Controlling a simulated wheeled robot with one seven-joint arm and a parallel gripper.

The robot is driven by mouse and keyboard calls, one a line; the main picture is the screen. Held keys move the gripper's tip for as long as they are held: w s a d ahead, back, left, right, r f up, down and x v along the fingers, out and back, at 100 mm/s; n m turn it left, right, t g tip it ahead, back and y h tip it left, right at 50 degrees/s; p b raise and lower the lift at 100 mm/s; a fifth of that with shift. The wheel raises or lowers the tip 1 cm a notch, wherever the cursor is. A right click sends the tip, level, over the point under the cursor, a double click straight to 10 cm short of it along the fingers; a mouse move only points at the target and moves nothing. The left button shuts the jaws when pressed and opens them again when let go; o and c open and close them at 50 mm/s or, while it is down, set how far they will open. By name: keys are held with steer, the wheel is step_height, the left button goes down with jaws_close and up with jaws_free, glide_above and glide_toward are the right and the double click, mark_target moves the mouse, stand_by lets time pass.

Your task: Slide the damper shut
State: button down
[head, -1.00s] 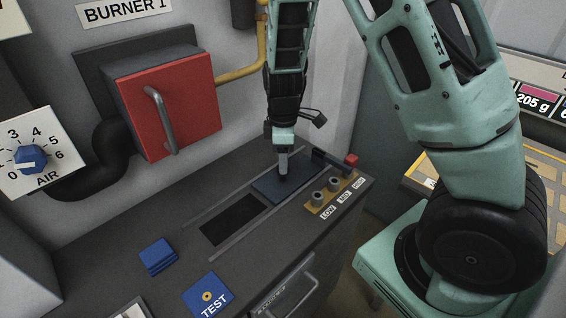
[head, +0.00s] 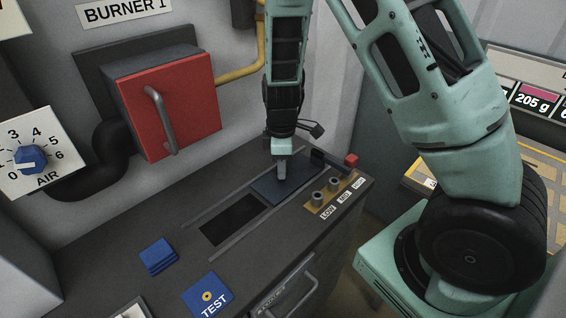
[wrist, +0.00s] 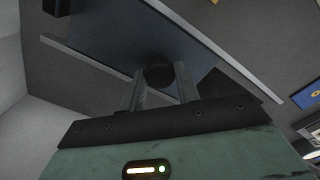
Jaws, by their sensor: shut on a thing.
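The damper is a flat dark blue plate (head: 262,190) lying between two rails on the counter. It covers the far right part of the slot, and a black opening (head: 230,221) shows to its left. My gripper (head: 281,179) points down at the plate. In the wrist view my gripper (wrist: 160,82) has its two fingers on either side of a round dark knob (wrist: 159,73), shut on it. The plate (wrist: 122,32) spreads out beyond the knob. The knob is mostly hidden by the fingers in the head view.
Brass-plated knobs (head: 326,193) with LOW, MID and HIGH labels stand right of the rails. Blue tiles (head: 157,256) and a TEST plate (head: 208,295) lie in front. A red burner door (head: 168,106) is on the wall.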

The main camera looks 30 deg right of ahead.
steer(key=s+a+p, duration=0.1)
steer(key=a, duration=0.5)
steer(key=s+a+p, duration=0.1)
steer(key=a, duration=0.5)
steer(key=s+a+p, duration=0.1)
steer(key=a+p, duration=0.1)
steer(key=a, duration=0.5)
steer(key=shift+s+a, duration=0.1)
steer(key=shift+s, duration=0.25)
steer(key=c, duration=1)
jaws_free()
steer(key=shift+a, duration=0.1)
steer(key=shift+r, duration=0.1)
steer(key=shift+r, duration=0.2)
step_height(320, 180, up, 17)
steer(key=shift+f+b, duration=0.1)
steer(key=shift+b, duration=0.75)
